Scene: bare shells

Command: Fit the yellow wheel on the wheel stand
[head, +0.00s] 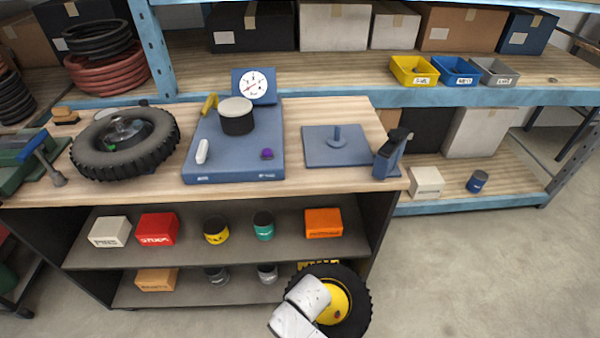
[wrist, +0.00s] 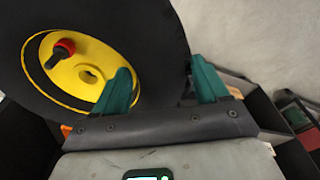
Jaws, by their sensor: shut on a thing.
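The yellow wheel (head: 337,303) has a black tyre and a yellow hub. It is held low in front of the bench, at the bottom of the head view. In the wrist view the wheel (wrist: 85,72) fills the left side, with a red-capped black piece on its hub. My gripper (wrist: 160,88) is shut on the wheel, its teal fingers on either side of the tyre. In the head view my white wrist hides part of the wheel. The wheel stand (head: 338,145), a blue-grey plate with a short upright post, stands empty on the right of the bench top.
A blue scale (head: 235,155) with a dial stands left of the stand. A dark tyred wheel (head: 125,142) lies further left. Shelves below hold boxes and tins. Floor at right is clear.

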